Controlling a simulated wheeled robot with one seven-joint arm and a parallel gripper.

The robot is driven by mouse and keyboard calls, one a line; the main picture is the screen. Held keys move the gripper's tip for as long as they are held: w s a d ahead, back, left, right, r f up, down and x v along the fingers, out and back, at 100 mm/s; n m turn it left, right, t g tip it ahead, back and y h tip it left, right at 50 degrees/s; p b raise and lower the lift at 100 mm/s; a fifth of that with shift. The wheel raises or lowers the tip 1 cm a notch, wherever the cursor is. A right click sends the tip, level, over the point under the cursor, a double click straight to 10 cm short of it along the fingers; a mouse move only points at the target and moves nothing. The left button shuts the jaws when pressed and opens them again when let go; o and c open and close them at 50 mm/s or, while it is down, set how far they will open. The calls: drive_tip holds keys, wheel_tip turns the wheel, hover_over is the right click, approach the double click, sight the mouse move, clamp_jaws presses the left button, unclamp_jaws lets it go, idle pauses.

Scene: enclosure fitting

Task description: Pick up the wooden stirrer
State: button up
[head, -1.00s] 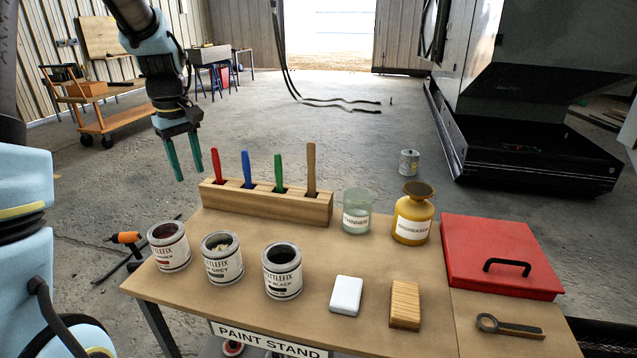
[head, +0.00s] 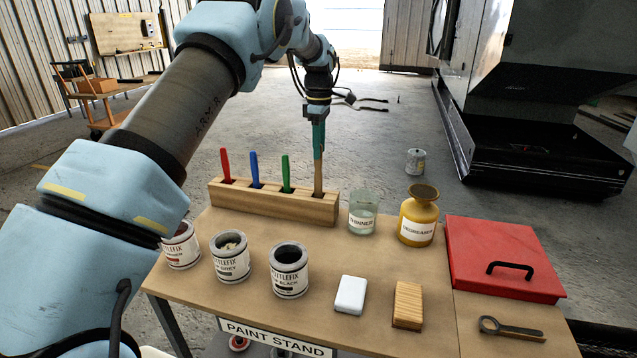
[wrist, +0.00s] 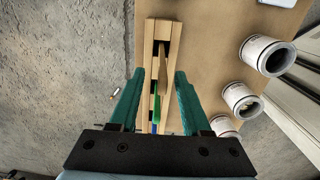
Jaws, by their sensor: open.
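The wooden stirrer (head: 318,176) stands upright in the right-hand slot of the wooden rack (head: 290,208). In the wrist view the stirrer (wrist: 163,66) shows as a tan strip between my fingers, with the rack (wrist: 149,40) around it. My gripper (head: 319,146) is at the stirrer's upper end, pointing down. In the wrist view my gripper (wrist: 159,75) is open, one teal finger to each side of the stirrer, with gaps visible. The stirrer's lower end is hidden in the rack.
Red (head: 226,165), blue (head: 254,169) and green (head: 286,173) handles stand in the same rack, left of the stirrer. A thinner jar (head: 362,213) and a degreaser bottle (head: 419,217) stand to its right. Paint cans (head: 289,270) stand in front. Open floor lies behind the stand.

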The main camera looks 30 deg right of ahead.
sight(319, 166)
drive_tip(key=shift+s+a+f+p, duration=0.1)
drive_tip(key=shift+f+p, duration=0.45)
drive_tip(key=shift+f, duration=1)
drive_tip(key=shift+a+f+p, duration=0.1)
drive_tip(key=shift+f+p, duration=0.45)
drive_tip(key=shift+f, duration=0.95)
drive_tip(key=shift+c, duration=0.3)
clamp_jaws()
